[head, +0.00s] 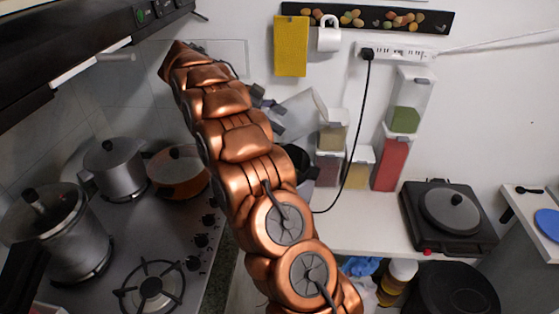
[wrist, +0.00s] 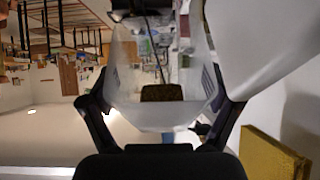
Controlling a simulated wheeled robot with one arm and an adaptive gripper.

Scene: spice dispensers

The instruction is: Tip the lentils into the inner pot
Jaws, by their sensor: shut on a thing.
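My gripper (head: 270,109) is shut on a clear container (head: 303,112), held tilted in the air in front of the white wall. In the wrist view, my gripper (wrist: 160,113) has one finger on each side of the container (wrist: 158,115). A brown mass (wrist: 161,92) shows in it, perhaps the lentils; single grains are too small to make out. No inner pot can be made out for certain. A dark rounded thing (head: 300,160) just right of my arm is mostly hidden by it, and I cannot tell what it is.
Dispensers with green (head: 405,119) and red (head: 389,165) contents stand by the wall. Lidded pots (head: 112,170) and an orange pan (head: 178,172) are on the stove (head: 190,268). A black cable (head: 350,150) hangs near the container.

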